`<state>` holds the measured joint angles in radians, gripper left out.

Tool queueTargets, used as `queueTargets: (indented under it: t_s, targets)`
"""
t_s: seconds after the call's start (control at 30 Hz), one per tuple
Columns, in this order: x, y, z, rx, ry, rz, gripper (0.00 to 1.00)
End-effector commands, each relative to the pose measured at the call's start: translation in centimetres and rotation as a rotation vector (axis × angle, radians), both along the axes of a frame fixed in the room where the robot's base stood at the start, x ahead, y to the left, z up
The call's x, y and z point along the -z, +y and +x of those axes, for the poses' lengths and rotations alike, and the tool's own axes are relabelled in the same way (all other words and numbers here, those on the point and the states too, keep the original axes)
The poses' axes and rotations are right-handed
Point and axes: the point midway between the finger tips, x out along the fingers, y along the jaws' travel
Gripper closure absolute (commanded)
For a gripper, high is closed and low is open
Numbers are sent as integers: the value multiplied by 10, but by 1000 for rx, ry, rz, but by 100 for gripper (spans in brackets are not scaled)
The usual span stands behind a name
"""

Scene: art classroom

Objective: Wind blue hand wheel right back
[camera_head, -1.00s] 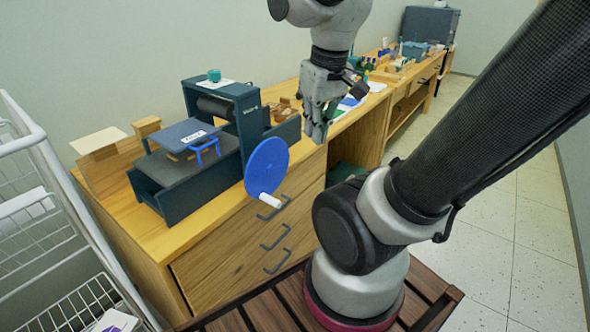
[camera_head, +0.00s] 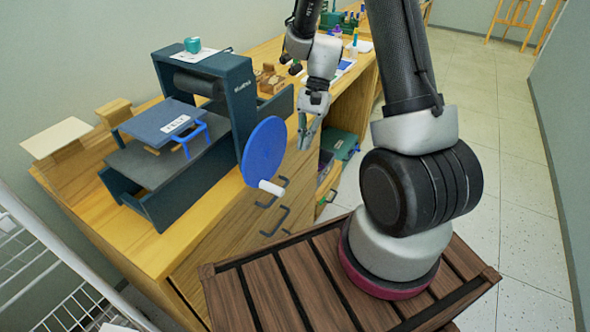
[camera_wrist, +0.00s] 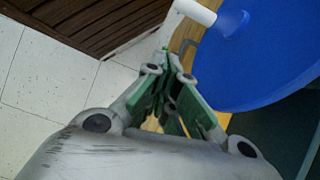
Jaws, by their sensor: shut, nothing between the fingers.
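The blue hand wheel (camera_head: 263,150) is a flat disc on the right side of a dark green press (camera_head: 233,110). Its white handle (camera_head: 271,187) sticks out near the wheel's bottom edge. My gripper (camera_head: 304,146) is shut and empty, to the right of the wheel and apart from it, pointing down. In the wrist view the wheel (camera_wrist: 262,52) fills the upper right and the handle (camera_wrist: 195,12) shows at the top. My gripper's green-padded fingers (camera_wrist: 172,62) are together there, to the left of the wheel's rim.
The press stands on a wooden cabinet (camera_head: 190,236) with drawer handles (camera_head: 274,222) below the wheel. A blue-grey plate with a blue handle (camera_head: 163,122) lies on the press bed. A white wire rack (camera_head: 55,270) stands at lower left. Tiled floor (camera_head: 500,150) is free at right.

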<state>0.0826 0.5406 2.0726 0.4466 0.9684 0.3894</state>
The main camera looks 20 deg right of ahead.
Motion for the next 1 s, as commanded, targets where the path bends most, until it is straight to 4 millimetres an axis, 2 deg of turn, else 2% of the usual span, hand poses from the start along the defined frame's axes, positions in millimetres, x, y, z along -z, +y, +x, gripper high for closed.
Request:
queueTargets:
  t_s: [0.13,0.47,0.57,0.93,0.97,1.0]
  targets:
    - [-3,6,9,76,4,-3,100]
    - [3,10,7,126,27,-16,100]
    - [14,15,2,125,28,-18,100]
    - [81,47,-22,124,29,-17,100]
    - [86,49,-23,124,29,-18,100]
    - [81,56,-26,122,23,-17,100]
